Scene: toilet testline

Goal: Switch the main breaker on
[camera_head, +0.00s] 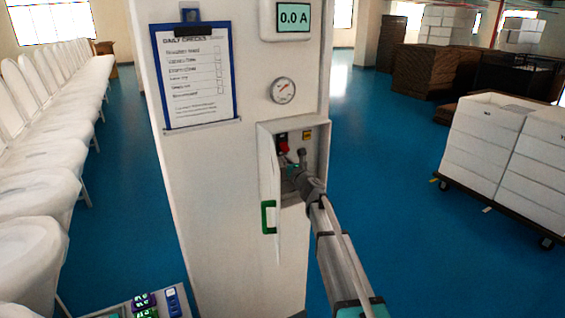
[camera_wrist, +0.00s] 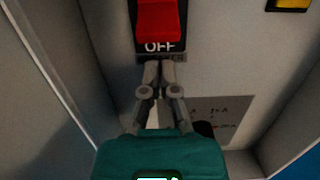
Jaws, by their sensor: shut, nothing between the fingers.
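The main breaker (camera_wrist: 158,22) is a red lever on a dark plate in the wrist view, with the word OFF showing just below the red part. The red lever also shows in the head view (camera_head: 283,147), inside the open cabinet recess. My gripper (camera_wrist: 160,66) is shut and empty. Its fingertips are just below the OFF label, close to the lower edge of the breaker plate; I cannot tell whether they touch it. In the head view my gripper (camera_head: 294,169) reaches into the recess from the lower right and hides part of its interior.
The cabinet door (camera_head: 268,190) with a green handle (camera_head: 269,217) stands open on the left of the recess. A gauge (camera_head: 283,90), a 0.0 A display (camera_head: 293,19) and a clipboard (camera_head: 195,80) are on the column. A yellow label (camera_wrist: 288,4) sits right of the breaker.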

